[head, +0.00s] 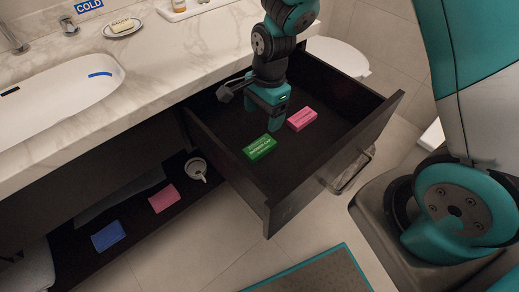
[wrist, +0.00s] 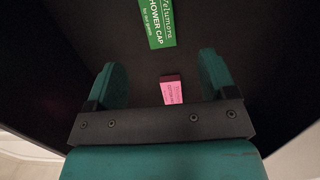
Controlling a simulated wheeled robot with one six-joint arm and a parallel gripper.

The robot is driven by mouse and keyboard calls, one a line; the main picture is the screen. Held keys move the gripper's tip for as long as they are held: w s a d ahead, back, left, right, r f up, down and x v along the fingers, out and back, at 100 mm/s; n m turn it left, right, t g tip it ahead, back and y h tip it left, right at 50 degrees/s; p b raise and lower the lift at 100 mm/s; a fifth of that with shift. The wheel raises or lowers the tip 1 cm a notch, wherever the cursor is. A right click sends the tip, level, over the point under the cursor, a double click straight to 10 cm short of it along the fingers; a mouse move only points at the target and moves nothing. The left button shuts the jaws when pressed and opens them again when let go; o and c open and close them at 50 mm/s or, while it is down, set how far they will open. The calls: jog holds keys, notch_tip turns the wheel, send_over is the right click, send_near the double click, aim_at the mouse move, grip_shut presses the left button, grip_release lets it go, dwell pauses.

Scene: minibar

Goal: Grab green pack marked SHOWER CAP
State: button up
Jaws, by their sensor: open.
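The green pack (head: 260,147) lies in the open dark drawer, near its left front corner. Its white "SHOWER CAP" lettering reads in the wrist view, where the pack (wrist: 157,22) is at the top, ahead of the fingertips. My gripper (head: 266,118) is inside the drawer area, behind and above the green pack. In the wrist view my gripper (wrist: 162,75) has its two teal fingers apart with nothing held. A pink pack (head: 301,118) lies to the right of the green one, apart from it; the wrist view shows a pink pack (wrist: 173,91) between the fingers, farther down.
The drawer's front panel (head: 335,165) and side walls surround the packs. The marble counter (head: 150,70) with a basin (head: 50,95) is at the left. A lower shelf holds a cup (head: 195,168), a pink item (head: 163,198) and a blue item (head: 108,236).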

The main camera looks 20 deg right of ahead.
aim_at(260, 146)
jog(key=f, duration=0.7)
jog(key=a+f+b, duration=0.1)
jog(key=f, duration=0.3)
jog(key=shift+s, duration=0.3)
jog(key=c, duration=1)
